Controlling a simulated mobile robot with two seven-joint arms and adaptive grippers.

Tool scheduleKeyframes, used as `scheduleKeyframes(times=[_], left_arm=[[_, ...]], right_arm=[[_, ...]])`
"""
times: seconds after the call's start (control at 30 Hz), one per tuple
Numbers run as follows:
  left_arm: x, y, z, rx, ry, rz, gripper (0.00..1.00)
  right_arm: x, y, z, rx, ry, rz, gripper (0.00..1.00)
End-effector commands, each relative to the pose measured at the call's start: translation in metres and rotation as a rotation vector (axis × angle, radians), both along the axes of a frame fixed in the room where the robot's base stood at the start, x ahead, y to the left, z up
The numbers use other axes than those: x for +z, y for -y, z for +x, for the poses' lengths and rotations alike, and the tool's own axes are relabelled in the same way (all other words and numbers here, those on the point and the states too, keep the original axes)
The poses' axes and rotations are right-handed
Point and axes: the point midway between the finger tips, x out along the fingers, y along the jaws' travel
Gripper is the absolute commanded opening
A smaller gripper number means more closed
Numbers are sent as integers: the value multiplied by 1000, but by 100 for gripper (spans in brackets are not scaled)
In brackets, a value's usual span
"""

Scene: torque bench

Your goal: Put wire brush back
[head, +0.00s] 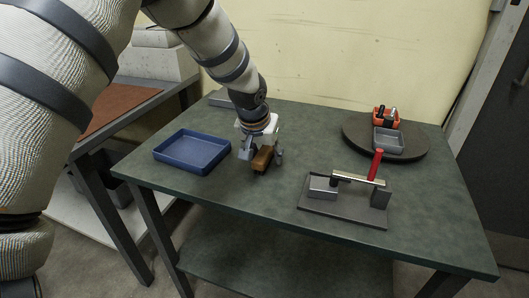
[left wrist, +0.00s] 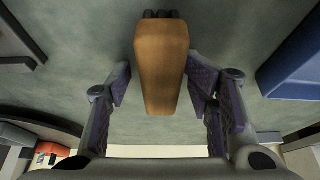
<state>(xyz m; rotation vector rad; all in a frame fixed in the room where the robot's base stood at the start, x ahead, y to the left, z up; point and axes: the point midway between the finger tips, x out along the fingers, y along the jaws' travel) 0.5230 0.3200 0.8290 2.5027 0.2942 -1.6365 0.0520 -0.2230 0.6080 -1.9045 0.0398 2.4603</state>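The wire brush (head: 263,158) has a brown wooden block body. In the left wrist view the brush (left wrist: 161,65) lies lengthwise between the fingers, with small dark bristles showing at its far end. My right gripper is not in view.
An empty blue tray (head: 192,152) lies left of the gripper. A fixture with a red-handled tool (head: 376,166) stands front right. A round dark turntable (head: 413,148) at back right carries an orange holder (head: 386,117) and a grey bin (head: 389,141). The bench's front middle is clear.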

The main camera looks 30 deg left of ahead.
Motion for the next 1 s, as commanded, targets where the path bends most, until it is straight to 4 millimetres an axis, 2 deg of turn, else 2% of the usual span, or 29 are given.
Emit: scheduleKeyframes(times=[0.03,0.27,0.33,0.47,0.6,0.7,0.83,1.0], left_arm=[[-9,0,-5,3,-23,-3,46],[-10,0,-7,3,-27,-2,46],[-4,1,-6,2,-26,-3,46],[30,3,-12,2,-12,-1,46],[73,6,-28,2,-3,-1,46],[96,8,-37,2,-2,-1,46],[114,10,-45,1,-6,-1,46],[120,11,-49,1,-12,-1,46]], right_arm=[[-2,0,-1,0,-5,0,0],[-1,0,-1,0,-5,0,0],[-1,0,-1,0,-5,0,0],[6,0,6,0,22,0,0],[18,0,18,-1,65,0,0],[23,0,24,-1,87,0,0],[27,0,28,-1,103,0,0],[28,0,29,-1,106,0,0]])
